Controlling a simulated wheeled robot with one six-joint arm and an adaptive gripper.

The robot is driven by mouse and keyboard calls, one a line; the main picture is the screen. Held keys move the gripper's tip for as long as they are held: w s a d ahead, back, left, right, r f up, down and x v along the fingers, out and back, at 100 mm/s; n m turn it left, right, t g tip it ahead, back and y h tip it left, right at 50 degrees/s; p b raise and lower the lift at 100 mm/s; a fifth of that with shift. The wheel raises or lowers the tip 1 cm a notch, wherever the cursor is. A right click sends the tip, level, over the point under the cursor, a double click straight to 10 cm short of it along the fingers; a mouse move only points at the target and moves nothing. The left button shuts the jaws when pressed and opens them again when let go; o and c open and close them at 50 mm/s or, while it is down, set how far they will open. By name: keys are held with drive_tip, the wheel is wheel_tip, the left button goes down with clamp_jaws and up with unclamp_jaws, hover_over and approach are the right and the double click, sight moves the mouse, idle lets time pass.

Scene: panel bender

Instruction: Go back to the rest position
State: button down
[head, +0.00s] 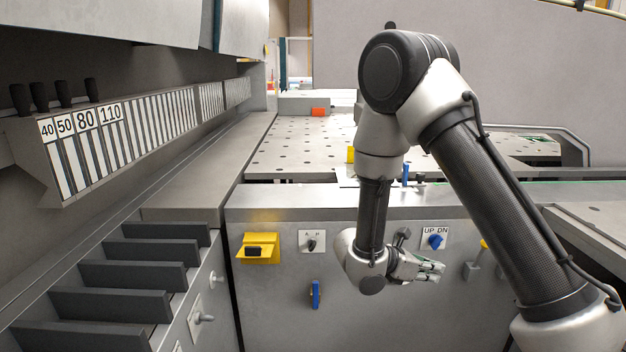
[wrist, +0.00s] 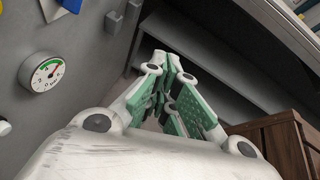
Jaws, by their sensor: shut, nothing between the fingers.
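My gripper (head: 436,271) hangs in front of the machine's grey front panel (head: 270,300) in the head view, pointing right. In the wrist view my gripper (wrist: 172,72) shows its green-padded fingers brought together, with nothing held between them. Part of the panel is hidden behind my wrist.
The panel also carries a yellow switch box (head: 258,248), an A/H selector (head: 312,241) and a blue handle (head: 316,294). A round gauge (wrist: 41,74) and a brown wooden crate (wrist: 285,145) show in the wrist view. A perforated table (head: 300,150) lies behind.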

drive_tip(key=s+d+r+m+t+y, duration=0.1)
drive_tip(key=s+d+r+m+y, duration=0.1)
drive_tip(key=s+r+m+y, duration=0.4)
drive_tip(key=s+d+r+m+t+y, duration=0.1)
drive_tip(key=s+d+r+m+y, duration=0.2)
drive_tip(key=s+r+m, duration=1.2)
wheel_tip(320, 180, up, 4)
drive_tip(key=y, duration=0.3)
drive_tip(key=shift+s+f+m+y, duration=0.15)
drive_tip(key=shift+s+m+y, duration=0.25)
